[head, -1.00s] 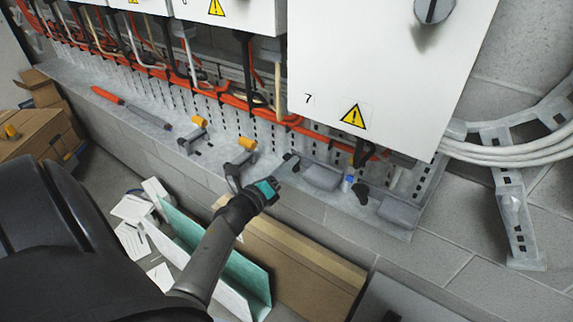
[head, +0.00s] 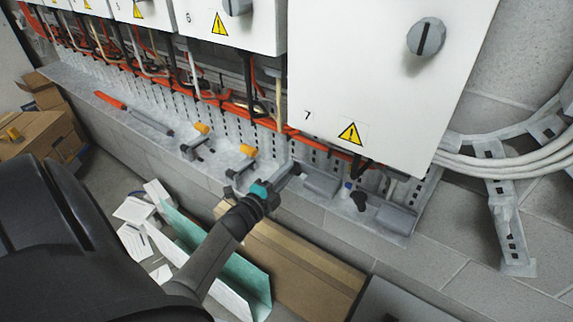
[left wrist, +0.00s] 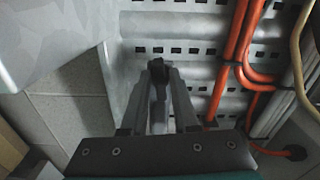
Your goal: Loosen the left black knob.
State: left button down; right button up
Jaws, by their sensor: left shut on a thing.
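The left black knob (left wrist: 158,70) shows in the left wrist view between the tips of my left gripper's fingers. My left gripper (left wrist: 160,85) is shut on it. In the head view my left gripper (head: 291,172) reaches over the grey ledge to the left end of a grey block (head: 320,183), and its fingers mostly hide the left knob there. A second black knob (head: 359,197) stands farther right, beside another grey block (head: 396,217), with nothing touching it. My right gripper is not in view.
White cabinet 7 (head: 385,80) with a grey rotary switch (head: 426,37) hangs above the ledge. Orange-tipped clamps (head: 247,150) stand left of my gripper. Orange cables run behind. A cardboard box (head: 300,262) and a green folder (head: 235,268) lie below.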

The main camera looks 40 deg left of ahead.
pick_arm(q)
jog(key=n+p, duration=0.1)
jog(key=n, duration=0.3)
jog(key=shift+n, duration=0.3)
jog(key=shift+d+f+n+p, duration=0.15)
jog(key=shift+n+p, duration=0.4)
jog(key=shift+n, duration=1.35)
jog(key=c, duration=0.9)
grip_release()
jog(key=shift+o, duration=0.2)
jog(key=s+d+p, duration=0.1)
jog(key=s, duration=1.4)
jog(key=shift+s+d+p, duration=0.15)
jog(key=shift+d+p, duration=0.15)
jog(key=shift+p, duration=0.05)
jog(key=shift+f+n, duration=0.1)
jog(key=shift+n, duration=0.2)
